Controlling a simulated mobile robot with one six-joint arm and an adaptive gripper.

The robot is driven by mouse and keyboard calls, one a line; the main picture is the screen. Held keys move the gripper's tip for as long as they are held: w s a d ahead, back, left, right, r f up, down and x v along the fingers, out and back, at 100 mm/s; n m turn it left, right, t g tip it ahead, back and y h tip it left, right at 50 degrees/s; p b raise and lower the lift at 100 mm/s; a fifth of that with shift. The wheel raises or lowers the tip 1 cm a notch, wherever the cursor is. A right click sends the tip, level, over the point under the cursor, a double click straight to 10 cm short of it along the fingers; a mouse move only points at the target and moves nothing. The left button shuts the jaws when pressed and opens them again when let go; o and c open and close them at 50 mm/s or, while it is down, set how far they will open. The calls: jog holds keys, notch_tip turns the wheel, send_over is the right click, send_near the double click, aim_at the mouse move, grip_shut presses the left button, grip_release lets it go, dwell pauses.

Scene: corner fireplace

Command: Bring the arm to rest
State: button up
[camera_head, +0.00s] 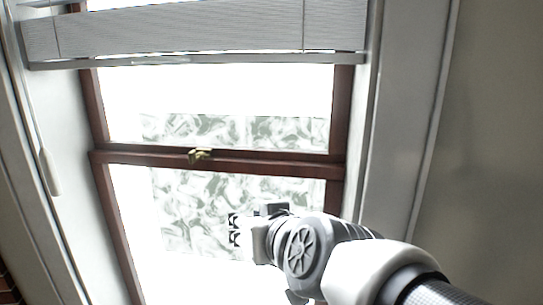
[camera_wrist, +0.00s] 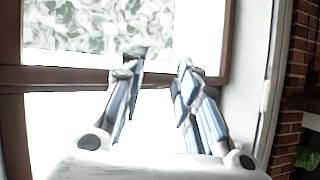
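My arm reaches in from the lower right of the head view, raised in front of a window. My gripper (camera_head: 234,229) shows small and dark against the bright glass, at the arm's left end. In the wrist view my gripper (camera_wrist: 161,64) has its two fingers apart with a clear gap between the tips. Nothing is held between them. The window (camera_head: 217,110) has a dark red-brown frame and bright panes, partly patterned. The gripper appears in front of the lower pane; I cannot tell how far it is from the glass.
A pleated blind (camera_head: 190,32) covers the window's top. A cord pull (camera_head: 52,172) hangs at the left, and a brass latch (camera_head: 200,154) sits on the middle rail. In the wrist view a brick wall (camera_wrist: 296,75) and a green plant (camera_wrist: 306,160) are at the right.

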jog(key=s+d+f+m+g+h+b, duration=0.1)
jog(key=s+d+f+g+h+b, duration=0.1)
jog(key=s+d+f, duration=0.7)
jog(key=s+d+f+m+g+h+b, duration=0.2)
jog(key=s+d+f, duration=0.6)
jog(key=s+f, duration=0.4)
jog(key=f+g+h+b, duration=0.1)
jog(key=g+b, duration=0.1)
jog(key=g, duration=0.1)
jog(key=shift+d+h, duration=0.3)
jog(key=shift+d, duration=0.05)
jog(key=shift+c, duration=0.4)
